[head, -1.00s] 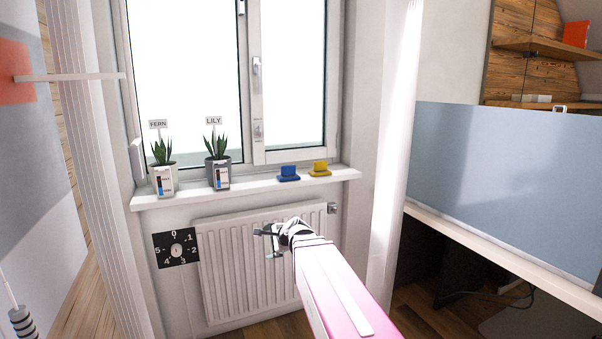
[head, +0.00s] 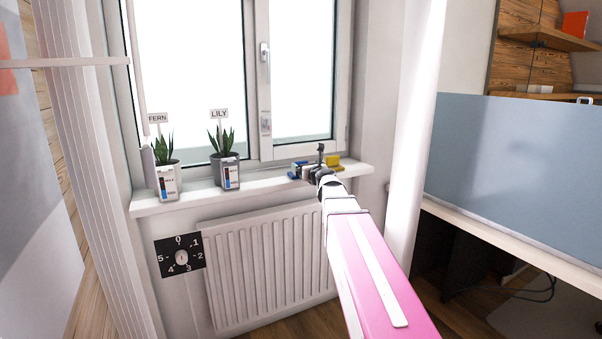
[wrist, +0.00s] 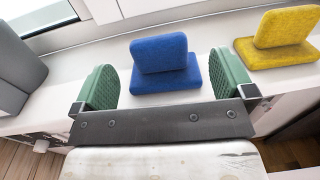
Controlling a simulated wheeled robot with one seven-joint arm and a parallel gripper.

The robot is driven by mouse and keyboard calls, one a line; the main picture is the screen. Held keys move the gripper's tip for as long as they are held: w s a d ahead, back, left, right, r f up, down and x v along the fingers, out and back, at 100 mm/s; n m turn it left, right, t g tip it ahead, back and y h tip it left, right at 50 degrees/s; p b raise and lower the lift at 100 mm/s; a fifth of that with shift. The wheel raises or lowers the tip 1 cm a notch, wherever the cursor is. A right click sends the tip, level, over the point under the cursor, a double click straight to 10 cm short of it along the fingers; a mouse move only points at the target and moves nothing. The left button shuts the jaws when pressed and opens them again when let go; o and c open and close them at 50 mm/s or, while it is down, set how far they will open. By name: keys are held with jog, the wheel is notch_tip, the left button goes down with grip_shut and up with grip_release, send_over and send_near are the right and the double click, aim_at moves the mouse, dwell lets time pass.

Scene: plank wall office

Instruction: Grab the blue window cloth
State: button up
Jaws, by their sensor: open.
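The blue window cloth (wrist: 162,70) lies on the white windowsill, with one part standing up from a flat base. In the head view the blue cloth (head: 294,171) is partly hidden behind my gripper (head: 310,164). In the wrist view my gripper (wrist: 164,85) is open, with one green finger pad on each side of the blue cloth. A gap shows between the cloth and the left pad; the right pad is very close to it, and I cannot tell whether they touch.
A yellow cloth (wrist: 279,40) of the same shape sits to the right on the windowsill (head: 270,184). Plants labelled FERN (head: 165,178) and LILY (head: 225,168) stand to the left. The window frame rises behind, and a radiator (head: 265,260) is below.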

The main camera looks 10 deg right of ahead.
aim_at(300, 163)
jog(key=x, duration=0.6)
jog(key=shift+a, duration=0.2)
jog(key=shift+s, duration=0.15)
jog(key=c, duration=0.9)
